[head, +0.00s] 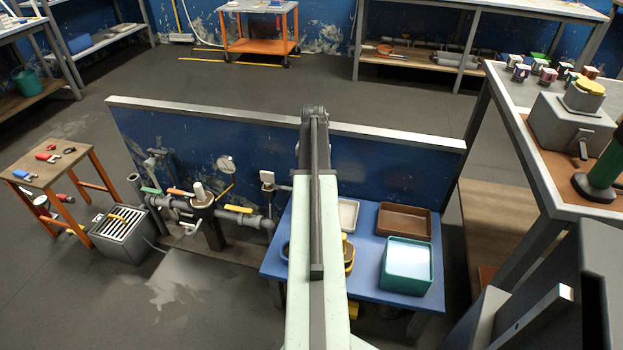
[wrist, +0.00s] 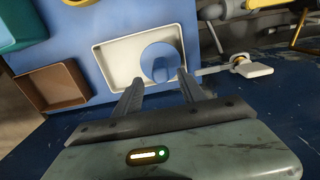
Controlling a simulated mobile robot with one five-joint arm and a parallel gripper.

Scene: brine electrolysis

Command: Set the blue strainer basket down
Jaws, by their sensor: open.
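The blue strainer basket (wrist: 160,62) shows in the wrist view as a round blue shape inside the white tray (wrist: 110,66), towards the tray's right end. The white tray also shows partly in the head view (head: 349,214), beside my arm. My gripper (wrist: 160,77) is open, with one finger on each side of the basket's near edge. I cannot tell whether the fingers touch it. In the head view my arm hides the basket and the gripper.
The blue table (head: 380,292) also holds a brown tray (head: 404,221), a teal bin (head: 407,266) and a yellow container (head: 348,262). A blue panel (head: 400,163) stands behind it. Pipework (head: 235,215) runs to the left. A workbench (head: 540,165) stands at the right.

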